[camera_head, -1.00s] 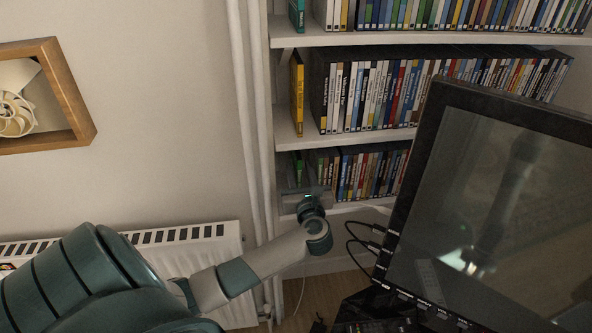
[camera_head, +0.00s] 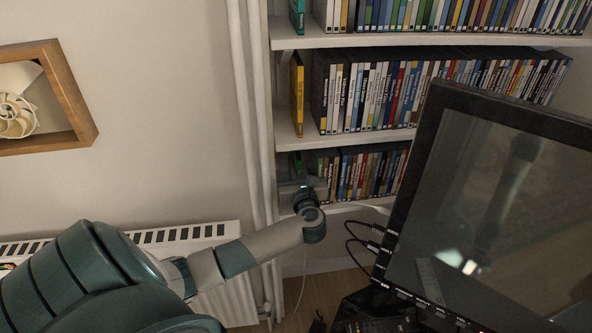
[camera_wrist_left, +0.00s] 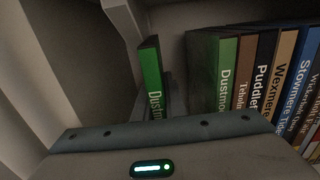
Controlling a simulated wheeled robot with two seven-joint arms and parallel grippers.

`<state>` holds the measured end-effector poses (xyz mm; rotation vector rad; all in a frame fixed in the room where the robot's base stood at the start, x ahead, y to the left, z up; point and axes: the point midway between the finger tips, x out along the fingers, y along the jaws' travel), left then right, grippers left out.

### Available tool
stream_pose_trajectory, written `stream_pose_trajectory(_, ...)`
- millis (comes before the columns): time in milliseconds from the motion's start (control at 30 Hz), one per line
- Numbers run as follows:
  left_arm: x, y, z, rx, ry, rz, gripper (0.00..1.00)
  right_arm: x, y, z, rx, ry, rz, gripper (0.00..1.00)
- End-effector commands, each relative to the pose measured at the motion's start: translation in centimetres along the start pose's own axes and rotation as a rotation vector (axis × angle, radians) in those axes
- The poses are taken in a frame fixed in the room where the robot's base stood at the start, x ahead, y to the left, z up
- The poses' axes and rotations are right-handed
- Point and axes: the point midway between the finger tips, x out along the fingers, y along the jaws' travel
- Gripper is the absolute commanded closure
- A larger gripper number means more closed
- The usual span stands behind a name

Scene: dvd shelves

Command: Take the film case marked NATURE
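I cannot read NATURE on any film case in these frames. My left gripper (camera_head: 304,188) is at the left end of the lowest visible shelf, in front of the film cases (camera_head: 362,172). In the left wrist view a thin green case (camera_wrist_left: 151,78) stands apart at the left, its lettering starting "Dustn". To its right is a row whose first case, also green (camera_wrist_left: 226,75), starts with the same letters. My right gripper is out of view.
Two fuller shelves lie above, and a yellow case (camera_head: 297,95) stands alone on the middle one. A white side panel and pipes border the shelves at left, above a radiator (camera_head: 190,235). A large black-framed screen (camera_head: 500,200) stands at front right.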

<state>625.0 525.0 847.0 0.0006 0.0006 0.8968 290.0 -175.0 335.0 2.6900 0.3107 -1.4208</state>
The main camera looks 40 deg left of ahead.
Motion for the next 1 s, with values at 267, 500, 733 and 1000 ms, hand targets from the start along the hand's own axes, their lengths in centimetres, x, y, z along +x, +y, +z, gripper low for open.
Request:
stream_pose_trajectory(267, 0.0, 0.0, 0.0, 0.000, 0.000, 0.000, 1.00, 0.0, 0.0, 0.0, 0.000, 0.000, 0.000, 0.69)
stream_pose_trajectory(500, 0.0, 0.0, 0.7, -0.003, 0.000, 0.000, 1.00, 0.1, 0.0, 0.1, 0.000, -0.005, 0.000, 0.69)
stream_pose_trajectory(733, 0.0, -0.1, 3.4, -0.007, -0.002, 0.000, 1.00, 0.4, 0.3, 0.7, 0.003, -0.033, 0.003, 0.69)
stream_pose_trajectory(1000, -5.8, -0.1, 3.2, -0.005, 0.003, -0.002, 1.00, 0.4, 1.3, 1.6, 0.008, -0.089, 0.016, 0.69)
